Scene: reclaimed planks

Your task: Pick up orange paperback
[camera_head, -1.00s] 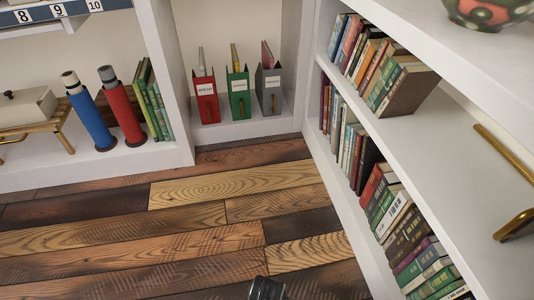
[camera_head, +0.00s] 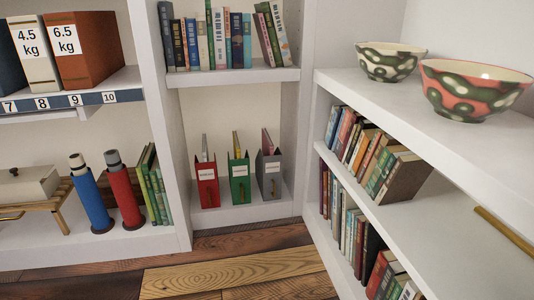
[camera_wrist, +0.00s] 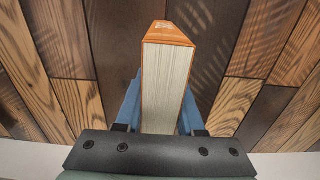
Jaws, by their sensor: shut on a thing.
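The orange paperback (camera_wrist: 167,80) is in the wrist view, with its pale page block facing the camera and its orange cover showing at the far end and along the edges. My gripper (camera_wrist: 161,112) is shut on it, with a blue finger on each side of the book. The fingers are partly hidden behind the book. Plank flooring lies beyond the book, and I cannot tell how far below it is. Neither the gripper nor the held book shows in the head view.
A white shelf unit (camera_head: 480,165) with rows of books and two patterned bowls (camera_head: 391,62) (camera_head: 470,90) stands at right. Red, green and grey file holders (camera_head: 207,184) (camera_head: 239,181) (camera_head: 269,177) stand in the back corner. Blue and red cylinders (camera_head: 90,200) (camera_head: 123,193) stand at left. The visible plank floor (camera_head: 230,275) is clear.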

